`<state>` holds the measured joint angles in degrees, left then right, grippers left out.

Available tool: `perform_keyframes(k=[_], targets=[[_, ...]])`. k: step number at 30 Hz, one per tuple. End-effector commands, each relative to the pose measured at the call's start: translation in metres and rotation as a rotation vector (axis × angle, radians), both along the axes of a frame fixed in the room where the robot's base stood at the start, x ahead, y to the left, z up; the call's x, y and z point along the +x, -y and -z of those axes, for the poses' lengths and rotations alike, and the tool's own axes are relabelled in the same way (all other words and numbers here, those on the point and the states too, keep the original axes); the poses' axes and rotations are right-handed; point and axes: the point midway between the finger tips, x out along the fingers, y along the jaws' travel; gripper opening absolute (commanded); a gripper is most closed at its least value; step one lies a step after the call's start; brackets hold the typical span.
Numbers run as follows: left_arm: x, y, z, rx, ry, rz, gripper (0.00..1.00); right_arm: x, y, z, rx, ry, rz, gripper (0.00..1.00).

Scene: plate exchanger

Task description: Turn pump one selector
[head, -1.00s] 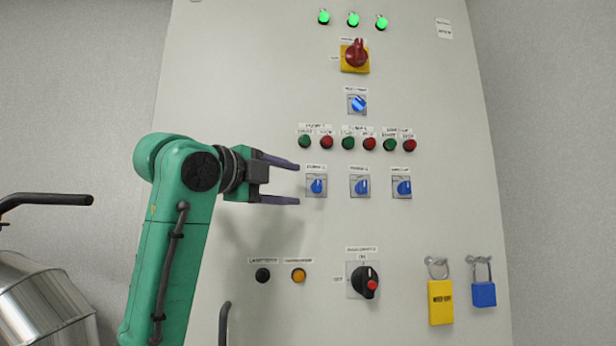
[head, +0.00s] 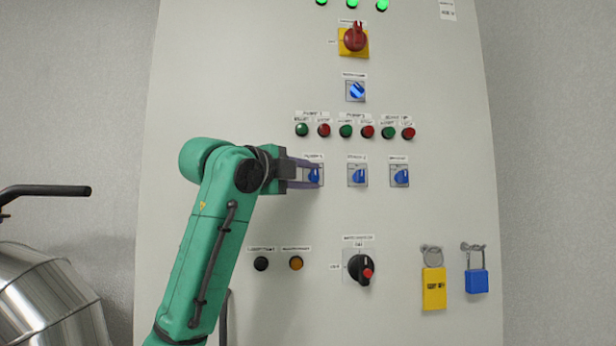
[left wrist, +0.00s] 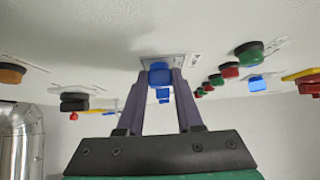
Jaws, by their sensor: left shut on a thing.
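The pump one selector (head: 315,176) is a blue knob on a grey square plate, the leftmost in a row of 3 on the cabinet front. My left gripper (head: 318,175) reaches it from the left, with its fingers on either side of the knob. In the left wrist view the selector knob (left wrist: 160,74) sits between the two fingertips (left wrist: 160,78), and the gripper is shut on it. The fingers partly hide the knob in the head view, so its exact angle is hard to read. My right gripper is not in view.
Two similar blue selectors (head: 357,176) (head: 399,176) sit to the right. Green and red buttons (head: 345,131) run above. A black rotary switch (head: 361,269), a yellow padlock (head: 434,289) and a blue padlock (head: 477,282) are lower. A metal drum (head: 50,305) stands at left.

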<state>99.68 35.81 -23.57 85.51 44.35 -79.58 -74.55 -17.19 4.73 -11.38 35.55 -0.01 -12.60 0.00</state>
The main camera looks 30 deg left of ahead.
Motion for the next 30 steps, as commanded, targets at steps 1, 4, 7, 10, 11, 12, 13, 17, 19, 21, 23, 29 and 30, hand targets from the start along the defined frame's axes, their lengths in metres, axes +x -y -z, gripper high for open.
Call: perform_keyframes(k=[1,4,7,10,11,12,13,17,19,21,23,29,30], targets=[[0.0,0.001,0.002,-0.005,0.003,0.004,0.0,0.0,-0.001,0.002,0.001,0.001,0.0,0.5],[0.001,0.002,0.003,-0.028,0.02,0.004,0.0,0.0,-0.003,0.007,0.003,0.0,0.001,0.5],[0.001,0.002,0.006,-0.063,0.046,0.005,0.0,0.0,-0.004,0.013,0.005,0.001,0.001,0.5],[0.001,0.002,0.007,-0.11,0.083,0.005,0.0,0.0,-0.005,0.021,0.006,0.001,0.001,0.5],[0.001,0.002,0.008,-0.128,0.095,0.005,0.0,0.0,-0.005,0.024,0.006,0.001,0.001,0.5],[0.001,0.002,0.009,-0.151,0.114,0.006,0.0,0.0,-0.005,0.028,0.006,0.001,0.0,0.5],[0.001,0.002,0.009,-0.17,0.127,0.005,0.0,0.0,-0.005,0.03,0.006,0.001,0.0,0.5],[0.001,0.003,0.01,-0.258,0.195,0.006,0.0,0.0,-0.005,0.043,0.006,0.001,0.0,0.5],[0.002,0.003,0.011,-0.308,0.232,0.006,0.0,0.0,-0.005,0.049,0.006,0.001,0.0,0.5],[0.002,0.004,0.011,-0.355,0.269,0.006,0.0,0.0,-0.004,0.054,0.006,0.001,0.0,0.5],[0.002,0.004,0.011,-0.395,0.299,0.007,0.0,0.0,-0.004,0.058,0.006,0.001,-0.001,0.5],[0.002,0.004,0.01,-0.511,0.387,0.007,0.0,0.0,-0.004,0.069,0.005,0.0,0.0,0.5],[0.002,0.004,0.01,-0.53,0.402,0.006,0.0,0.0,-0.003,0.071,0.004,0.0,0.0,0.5]])
